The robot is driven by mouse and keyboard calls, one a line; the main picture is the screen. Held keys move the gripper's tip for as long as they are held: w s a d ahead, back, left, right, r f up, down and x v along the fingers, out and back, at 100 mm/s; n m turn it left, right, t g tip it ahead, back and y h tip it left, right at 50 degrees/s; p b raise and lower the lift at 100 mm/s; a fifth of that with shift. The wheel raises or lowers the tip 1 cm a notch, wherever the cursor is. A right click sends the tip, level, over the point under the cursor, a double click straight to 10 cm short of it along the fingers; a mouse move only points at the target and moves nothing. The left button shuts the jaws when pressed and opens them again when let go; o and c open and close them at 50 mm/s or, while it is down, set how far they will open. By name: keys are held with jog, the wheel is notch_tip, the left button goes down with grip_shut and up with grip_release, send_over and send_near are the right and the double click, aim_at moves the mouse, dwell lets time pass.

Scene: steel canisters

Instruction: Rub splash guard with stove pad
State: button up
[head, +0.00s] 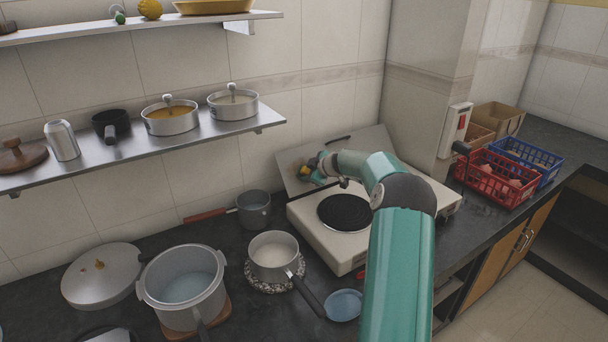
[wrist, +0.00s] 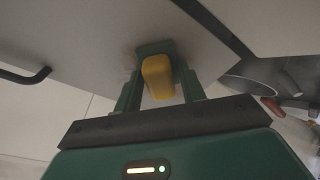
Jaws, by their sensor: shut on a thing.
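The splash guard (head: 372,146) is a grey metal panel leaning behind the white stove (head: 330,245). In the wrist view the splash guard (wrist: 95,35) fills much of the upper picture. My gripper (head: 312,171) is at the left part of the panel, with my arm reaching over the stove. In the wrist view my gripper (wrist: 158,85) is shut on the stove pad (wrist: 158,80), a yellow block with a dark green face. The green face is against or very near the panel; exact contact is hard to tell. A faint smudge shows beside the pad.
A pot (head: 273,253) with a long handle stands left of the stove, near a grey saucepan (head: 254,209) and a large pot (head: 184,285). A metal shelf (head: 150,148) hangs above. Red (head: 494,180) and blue (head: 527,158) baskets stand at the right.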

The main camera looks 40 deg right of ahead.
aim_at(284, 170)
jog(key=shift+s+d, duration=0.15)
jog(key=shift+d, duration=2.1)
jog(key=shift+w+r, duration=0.6)
jog(key=shift+w+a, duration=0.1)
jog(key=shift+a, duration=3.55)
jog(key=shift+w+a, duration=0.15)
jog(key=shift+a, duration=0.8)
jog(key=shift+w+a, duration=0.1)
jog(key=shift+a, duration=0.85)
jog(key=shift+w+r, duration=0.45)
jog(key=shift+r, duration=0.15)
jog(key=shift+s+d, duration=0.2)
jog(key=shift+d, duration=2.6)
jog(key=shift+s+d, duration=0.15)
jog(key=shift+d, duration=2.65)
jog(key=shift+r, duration=0.1)
jog(key=v, duration=0.6)
jog(key=shift+w+a+r, duration=0.15)
jog(key=shift+a+r, duration=0.1)
jog(key=shift+a, duration=0.05)
